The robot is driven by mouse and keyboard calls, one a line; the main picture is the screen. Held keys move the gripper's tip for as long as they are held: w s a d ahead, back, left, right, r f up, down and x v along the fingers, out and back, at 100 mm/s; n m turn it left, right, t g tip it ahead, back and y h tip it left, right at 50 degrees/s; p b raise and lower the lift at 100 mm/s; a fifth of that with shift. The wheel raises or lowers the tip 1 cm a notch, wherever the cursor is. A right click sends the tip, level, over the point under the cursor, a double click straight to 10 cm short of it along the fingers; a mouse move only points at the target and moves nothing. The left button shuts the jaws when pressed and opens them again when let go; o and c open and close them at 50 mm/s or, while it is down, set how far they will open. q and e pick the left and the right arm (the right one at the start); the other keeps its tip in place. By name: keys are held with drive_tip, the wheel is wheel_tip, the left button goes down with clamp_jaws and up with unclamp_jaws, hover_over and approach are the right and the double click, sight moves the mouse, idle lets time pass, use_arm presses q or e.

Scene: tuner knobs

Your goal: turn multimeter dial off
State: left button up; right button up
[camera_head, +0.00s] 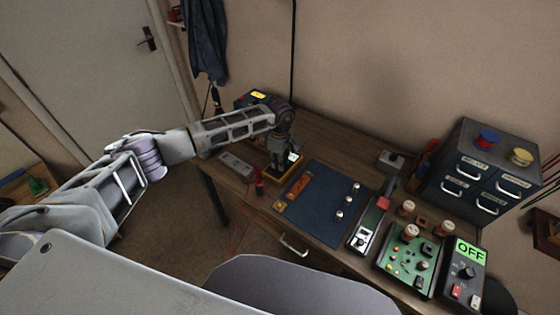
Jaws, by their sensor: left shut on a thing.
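The multimeter (297,171), dark with a yellow-orange edge, sits at the far left part of the workbench. A small pale display (293,157) shows at its right side; what it reads is too small to tell. My left gripper (279,158) points down over the multimeter and is shut on its dial. The dial is hidden behind the fingers, so its setting cannot be seen. My right gripper is not in view.
A blue mat (325,207) with small metal knobs lies right of the multimeter. A red probe (259,184) stands left of it. At right are a green circuit board (408,259), a box with an "OFF" display (468,250) and a drawer cabinet (466,175).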

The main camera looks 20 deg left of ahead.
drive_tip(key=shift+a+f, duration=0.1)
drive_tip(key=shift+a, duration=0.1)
use_arm(q)
drive_tip(key=shift+n, duration=0.5)
drive_tip(key=shift+n+b, duration=0.5)
drive_tip(key=n+b, duration=0.1)
drive_tip(key=n, duration=0.2)
drive_tip(key=n+b, duration=0.1)
drive_tip(key=n, duration=0.2)
drive_tip(key=shift+n, duration=1.6)
drive_tip(key=shift+r+n+b, duration=0.1)
drive_tip(key=shift+n+b, duration=0.2)
drive_tip(key=shift+n, duration=0.1)
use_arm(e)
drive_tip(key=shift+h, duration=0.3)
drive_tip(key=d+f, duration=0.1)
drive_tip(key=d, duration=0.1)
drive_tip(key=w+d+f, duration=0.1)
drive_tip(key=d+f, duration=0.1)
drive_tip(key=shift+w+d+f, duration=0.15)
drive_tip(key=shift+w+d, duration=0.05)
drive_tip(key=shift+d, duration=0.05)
